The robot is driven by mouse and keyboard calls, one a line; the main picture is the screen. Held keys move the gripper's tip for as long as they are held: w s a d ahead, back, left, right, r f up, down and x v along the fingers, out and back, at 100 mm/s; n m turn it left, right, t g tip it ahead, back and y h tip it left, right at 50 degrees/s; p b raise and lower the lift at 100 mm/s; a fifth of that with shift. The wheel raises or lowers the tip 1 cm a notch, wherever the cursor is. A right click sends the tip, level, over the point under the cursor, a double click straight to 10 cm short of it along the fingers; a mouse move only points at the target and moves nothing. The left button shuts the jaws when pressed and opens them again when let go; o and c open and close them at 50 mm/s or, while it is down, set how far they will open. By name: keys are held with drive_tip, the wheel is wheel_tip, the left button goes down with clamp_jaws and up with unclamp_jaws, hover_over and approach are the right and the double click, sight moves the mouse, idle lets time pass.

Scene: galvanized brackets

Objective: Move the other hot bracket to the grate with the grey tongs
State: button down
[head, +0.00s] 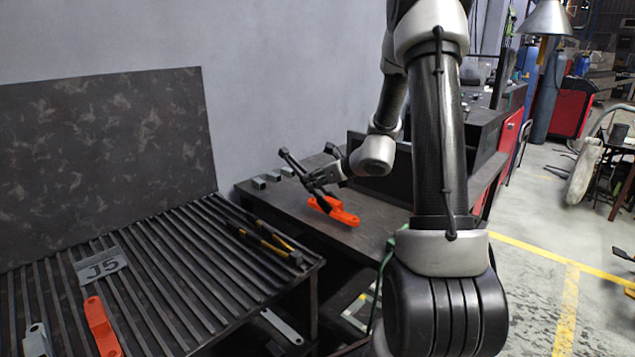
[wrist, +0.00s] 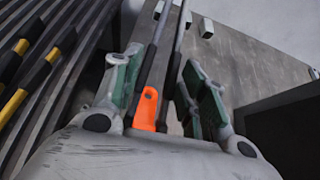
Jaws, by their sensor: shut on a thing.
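My gripper (head: 325,184) is over the dark workbench (head: 378,225), shut on the grey tongs (head: 291,161). In the wrist view the two dark bars of the tongs (wrist: 178,45) run between my green-padded fingers. An orange hot bracket (head: 343,217) is at the lower end of the tongs, at or just above the bench top. It also shows in the wrist view (wrist: 148,110), partly hidden by my gripper. I cannot tell whether the tong jaws pinch it. Another orange bracket (head: 101,326) lies on the slatted grate (head: 175,262) at the left.
Yellow-and-black tongs (head: 264,243) lie on the grate's right part. A J5 plate (head: 101,265) and a grey bracket (head: 37,340) are also on the grate. Small grey blocks (head: 259,183) sit at the bench's back left. A dark box (head: 372,185) stands right of my gripper.

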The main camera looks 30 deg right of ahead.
drive_tip(key=shift+r, duration=0.35)
drive_tip(key=shift+r, duration=0.1)
wheel_tip(320, 180, up, 9)
idle(0.6)
drive_tip(key=shift+a+f, duration=0.1)
drive_tip(key=shift+f, duration=0.1)
